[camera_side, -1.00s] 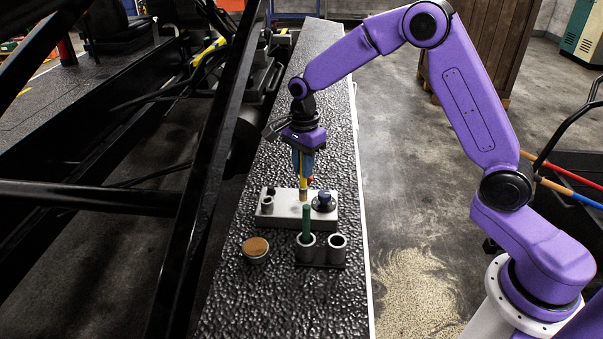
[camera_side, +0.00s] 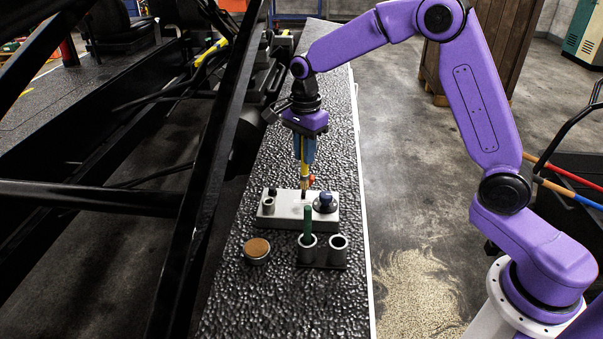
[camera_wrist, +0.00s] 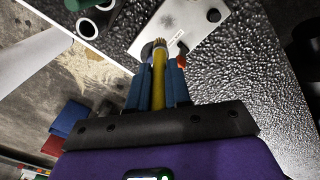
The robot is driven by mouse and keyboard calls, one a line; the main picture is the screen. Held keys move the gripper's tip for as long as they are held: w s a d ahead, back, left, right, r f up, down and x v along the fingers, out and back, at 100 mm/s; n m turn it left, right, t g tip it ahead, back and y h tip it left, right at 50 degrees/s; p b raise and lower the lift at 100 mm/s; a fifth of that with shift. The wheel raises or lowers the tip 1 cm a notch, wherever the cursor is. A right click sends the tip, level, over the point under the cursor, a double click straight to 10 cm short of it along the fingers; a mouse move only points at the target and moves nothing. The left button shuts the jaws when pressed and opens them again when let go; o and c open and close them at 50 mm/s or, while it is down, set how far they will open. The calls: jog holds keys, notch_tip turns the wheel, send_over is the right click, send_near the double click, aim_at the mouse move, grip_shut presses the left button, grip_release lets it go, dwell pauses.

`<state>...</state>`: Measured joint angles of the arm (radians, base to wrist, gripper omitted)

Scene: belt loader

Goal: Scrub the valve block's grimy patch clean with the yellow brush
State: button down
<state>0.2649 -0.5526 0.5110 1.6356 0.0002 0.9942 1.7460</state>
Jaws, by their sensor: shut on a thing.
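My gripper (camera_side: 304,150) points down over the valve block and is shut on the yellow brush (camera_side: 307,173). In the wrist view the brush (camera_wrist: 158,82) stands between the blue fingers of my gripper (camera_wrist: 158,75), with its bristles at the far end. The pale grey valve block (camera_side: 279,204) lies on the dark belt. The bristles appear slightly above the block.
A brown-topped round tin (camera_side: 257,249) is left.

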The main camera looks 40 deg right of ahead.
aim_at(305, 179)
jog(key=shift+f, duration=0.1)
dwell(0.3)
jog(key=shift+f, duration=3.85)
jog(key=shift+w+a, duration=1.45)
jog(key=shift+s+d+f, duration=0.1)
jog(key=shift+s+d, duration=1.4)
jog(key=shift+r, duration=4)
